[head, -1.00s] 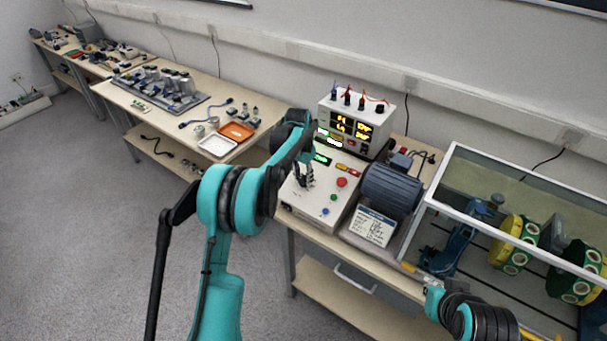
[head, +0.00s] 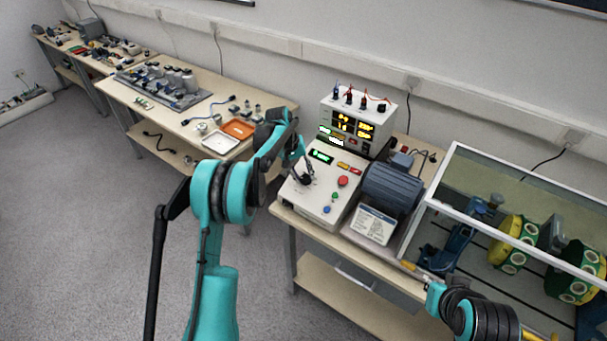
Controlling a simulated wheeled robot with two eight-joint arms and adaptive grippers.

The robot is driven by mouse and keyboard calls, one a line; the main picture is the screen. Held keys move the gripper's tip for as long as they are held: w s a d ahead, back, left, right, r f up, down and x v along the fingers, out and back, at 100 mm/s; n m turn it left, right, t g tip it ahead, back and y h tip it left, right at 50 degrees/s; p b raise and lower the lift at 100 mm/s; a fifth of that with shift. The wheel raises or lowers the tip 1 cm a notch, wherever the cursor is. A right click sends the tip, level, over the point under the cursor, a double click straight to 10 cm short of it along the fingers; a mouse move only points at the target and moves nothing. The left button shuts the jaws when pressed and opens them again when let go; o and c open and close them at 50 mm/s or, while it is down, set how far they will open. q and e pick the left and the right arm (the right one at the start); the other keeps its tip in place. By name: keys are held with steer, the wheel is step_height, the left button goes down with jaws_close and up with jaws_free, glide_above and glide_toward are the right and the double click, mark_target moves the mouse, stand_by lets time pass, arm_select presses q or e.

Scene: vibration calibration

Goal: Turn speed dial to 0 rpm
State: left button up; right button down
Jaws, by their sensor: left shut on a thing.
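The white control box (head: 322,209) stands on the near bench, with a green-lit display (head: 321,156) and coloured buttons on its sloped top. The black speed dial (head: 306,181) sits on the left part of that top and is partly hidden by my gripper. My left gripper (head: 303,173) comes down on it from the upper left, its fingers shut on the dial. The display's figures are too small to read. My right arm (head: 470,314) shows at the lower right; its gripper does not show.
A meter box (head: 357,118) with amber digits and leads stands behind the control box. A red button (head: 343,181) sits right of the dial. A grey-blue motor (head: 392,188), a label card (head: 373,225) and a glass-sided enclosure (head: 452,160) stand to the right.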

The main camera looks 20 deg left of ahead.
arm_select(q)
steer(key=shift+n, duration=0.3)
stand_by(0.4)
steer(key=o, duration=1.2)
steer(key=shift+c, duration=0.2)
steer(key=shift+r, duration=0.1)
steer(key=v, duration=1.1)
steer(key=shift+a+r, duration=0.25)
steer(key=shift+r, duration=0.1)
steer(key=shift+s, duration=0.15)
